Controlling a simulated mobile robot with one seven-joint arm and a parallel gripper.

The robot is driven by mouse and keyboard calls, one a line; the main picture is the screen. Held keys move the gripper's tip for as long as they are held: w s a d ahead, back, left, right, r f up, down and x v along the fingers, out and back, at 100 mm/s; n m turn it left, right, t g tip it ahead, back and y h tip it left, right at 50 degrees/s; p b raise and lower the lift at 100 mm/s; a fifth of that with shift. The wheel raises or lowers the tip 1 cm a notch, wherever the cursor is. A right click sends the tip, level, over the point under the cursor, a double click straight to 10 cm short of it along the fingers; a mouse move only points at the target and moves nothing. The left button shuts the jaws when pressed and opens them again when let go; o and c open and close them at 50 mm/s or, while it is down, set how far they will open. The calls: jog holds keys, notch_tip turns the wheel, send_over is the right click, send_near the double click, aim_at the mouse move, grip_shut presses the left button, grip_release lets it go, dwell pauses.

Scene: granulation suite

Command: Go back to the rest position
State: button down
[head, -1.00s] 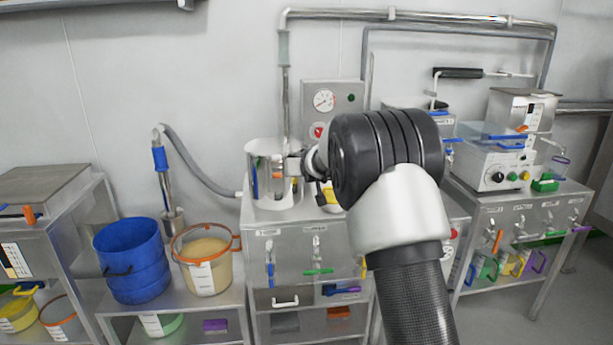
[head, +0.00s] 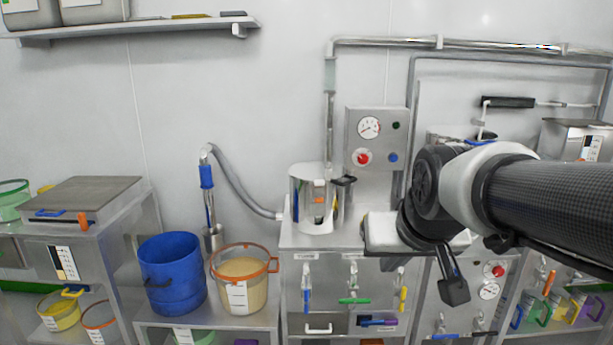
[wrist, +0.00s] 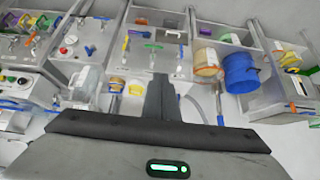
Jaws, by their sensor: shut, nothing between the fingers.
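My gripper (head: 453,290) hangs at the right of the head view, its dark fingers pointing down in front of the steel cabinet. The fingers are together with nothing between them. In the wrist view my gripper (wrist: 160,88) also shows as a single closed dark shape, with the benches beyond it. My arm comes in from the right edge of the head view. The clear cylindrical vessel (head: 301,202) stands on the cabinet to the left, well apart from the gripper.
A blue bucket (head: 172,278) and an orange-rimmed tub (head: 243,268) of pale material stand on a low bench at left. A gauge panel (head: 377,138) rises behind the cabinet. A scale-like unit (head: 90,197) is at far left.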

jog(key=s+f+g+p, duration=0.2)
jog(key=s+f, duration=0.1)
jog(key=s, duration=1.1)
notch_tip(320, 180, up, 22)
jog(key=p, duration=2.1)
jog(key=shift+w, duration=0.15)
jog(key=shift+f, duration=0.1)
